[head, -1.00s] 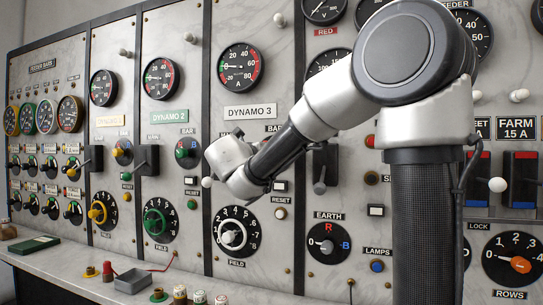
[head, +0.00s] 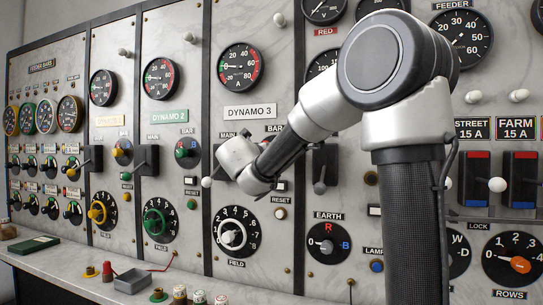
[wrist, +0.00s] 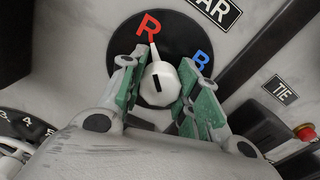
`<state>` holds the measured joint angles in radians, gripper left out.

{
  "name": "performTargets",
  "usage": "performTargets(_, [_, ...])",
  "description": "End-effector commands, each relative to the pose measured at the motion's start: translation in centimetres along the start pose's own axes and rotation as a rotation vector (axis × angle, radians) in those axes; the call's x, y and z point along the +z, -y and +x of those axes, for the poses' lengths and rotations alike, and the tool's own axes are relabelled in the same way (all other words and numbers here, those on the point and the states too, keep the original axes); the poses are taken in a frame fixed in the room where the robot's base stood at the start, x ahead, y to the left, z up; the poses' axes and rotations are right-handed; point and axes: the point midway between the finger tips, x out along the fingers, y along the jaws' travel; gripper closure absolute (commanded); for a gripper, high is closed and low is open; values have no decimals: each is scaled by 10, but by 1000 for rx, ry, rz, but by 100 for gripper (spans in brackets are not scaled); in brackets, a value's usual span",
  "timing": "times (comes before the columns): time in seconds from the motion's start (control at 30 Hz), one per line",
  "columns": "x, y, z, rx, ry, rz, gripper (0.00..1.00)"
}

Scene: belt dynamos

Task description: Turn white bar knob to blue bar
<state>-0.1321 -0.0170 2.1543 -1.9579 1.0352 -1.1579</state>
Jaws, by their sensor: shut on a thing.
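The white bar knob (wrist: 157,86) is in the wrist view, on a black round dial (wrist: 182,40) with a red R and a blue B. Its white pointer aims up at the red R (wrist: 149,27); the blue B (wrist: 200,61) is to the right. My gripper (wrist: 160,88) has its green-padded fingers on either side of the knob, shut on it. In the head view my arm's end covers the spot below the DYNAMO 3 plate (head: 250,112), so the knob and fingertips are hidden there.
A TIE plate (wrist: 281,90) and a red button (wrist: 303,131) are right of the dial. The dark switch housing (wrist: 252,123) is close to my right finger. In the head view the DYNAMO 3 field knob (head: 232,236) is below my arm's end.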

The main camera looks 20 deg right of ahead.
Motion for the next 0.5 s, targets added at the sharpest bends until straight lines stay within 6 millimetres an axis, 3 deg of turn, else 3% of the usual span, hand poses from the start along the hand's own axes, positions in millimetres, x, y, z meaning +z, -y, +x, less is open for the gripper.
performTargets(0.27, [0,0,0,0,0,61,92])
performTargets(0.5, [0,0,0,0,0,223,92])
